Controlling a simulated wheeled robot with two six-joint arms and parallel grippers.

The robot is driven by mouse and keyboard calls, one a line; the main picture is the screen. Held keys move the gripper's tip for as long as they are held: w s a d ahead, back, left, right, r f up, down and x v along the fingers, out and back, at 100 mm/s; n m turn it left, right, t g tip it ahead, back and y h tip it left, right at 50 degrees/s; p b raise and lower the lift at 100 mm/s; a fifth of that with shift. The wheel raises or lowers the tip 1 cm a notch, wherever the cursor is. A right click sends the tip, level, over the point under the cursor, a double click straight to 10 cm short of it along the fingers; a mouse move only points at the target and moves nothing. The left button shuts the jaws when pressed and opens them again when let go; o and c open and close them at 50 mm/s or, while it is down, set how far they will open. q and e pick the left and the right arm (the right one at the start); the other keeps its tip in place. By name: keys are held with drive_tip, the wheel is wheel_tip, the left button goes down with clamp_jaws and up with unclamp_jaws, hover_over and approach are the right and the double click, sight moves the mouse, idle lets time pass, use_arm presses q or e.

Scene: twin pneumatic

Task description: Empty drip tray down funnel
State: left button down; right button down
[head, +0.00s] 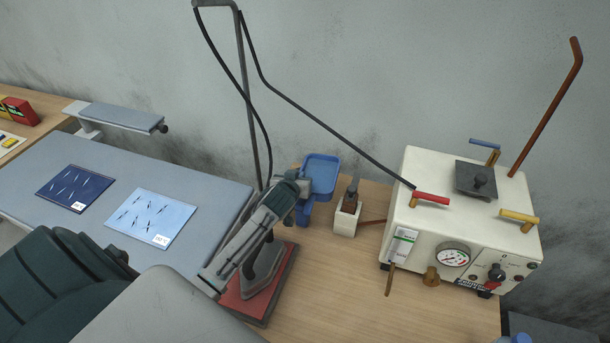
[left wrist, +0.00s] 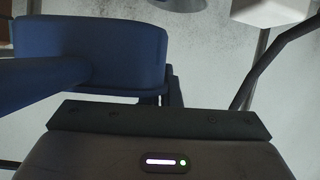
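A blue tray (head: 322,168) with a raised rim shows near the wall, behind the iron. More blue shows just below it, beside my left gripper (head: 302,190). The gripper is close against the tray's left side, and its fingers are mostly hidden. In the left wrist view, a rounded blue wall (left wrist: 120,45) and a thick blue bar fill the upper left, just beyond the gripper's dark front edge. I cannot tell whether the fingers close on the blue part. I cannot make out a funnel. My right gripper is not in view.
An iron (head: 264,270) stands on a red pad below my left forearm. A small white box (head: 346,218) is right of the tray. A white boiler (head: 420,228) with gauge and coloured handles stands further right. A black hose hangs from a pole. Wooden table is clear in front.

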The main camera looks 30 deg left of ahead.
use_arm(q)
drive_tip(key=shift+r+n+h+p, duration=0.3)
drive_tip(key=shift+r, duration=0.1)
idle(0.5)
drive_tip(key=shift+a, duration=0.1)
drive_tip(key=shift+w+a, duration=0.1)
drive_tip(key=shift+a+f, duration=0.1)
idle(0.5)
drive_tip(key=shift+n+h, duration=0.3)
drive_tip(key=shift+p, duration=0.3)
idle(0.4)
